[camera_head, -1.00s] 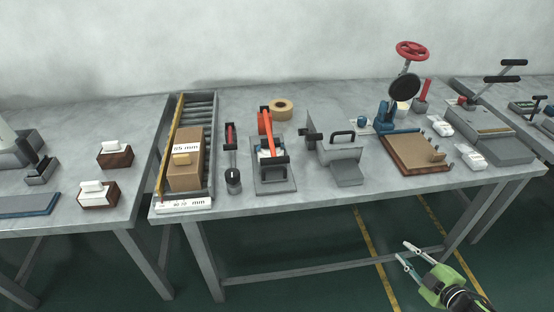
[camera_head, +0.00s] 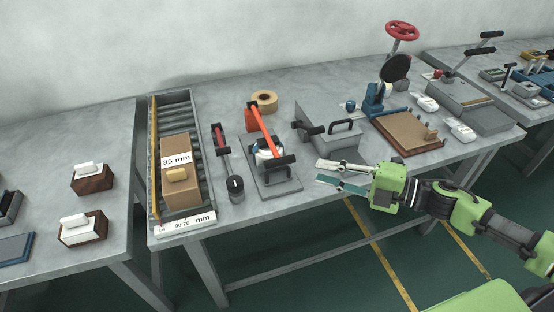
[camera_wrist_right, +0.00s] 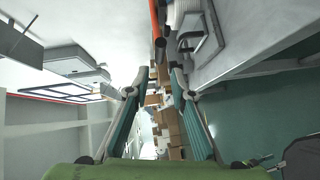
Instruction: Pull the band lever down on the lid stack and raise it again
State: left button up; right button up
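The orange band lever (camera_head: 263,125) stands on a small grey press with a black crossbar handle at its front end. A white lid stack (camera_head: 265,149) sits under the lever, partly hidden by it, on the press's grey base plate (camera_head: 285,187). My right gripper (camera_head: 318,172) is open and empty, just right of the base plate at the table's front edge, apart from the lever. In the right wrist view, the lever (camera_wrist_right: 154,18) shows at the top, beyond the two open fingers (camera_wrist_right: 161,76). My left gripper is not in view.
A tape roll (camera_head: 264,97) lies behind. Space in front of the table is free.

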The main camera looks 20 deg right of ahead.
aim_at(285, 162)
jog(key=x, duration=0.6)
jog(key=shift+w+a+r+p, duration=0.15)
jog(key=shift+p, duration=0.25)
jog(key=p+x, duration=0.1)
jog(key=x, duration=0.3)
jog(key=shift+w+a, duration=0.2)
jog(key=shift+w, duration=0.05)
jog(key=shift+x, duration=0.9)
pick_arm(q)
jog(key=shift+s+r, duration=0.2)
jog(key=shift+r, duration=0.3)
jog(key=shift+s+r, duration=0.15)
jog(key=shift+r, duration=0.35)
pick_arm(e)
jog(key=shift+f, duration=0.25)
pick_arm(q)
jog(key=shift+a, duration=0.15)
pick_arm(e)
grip_shut()
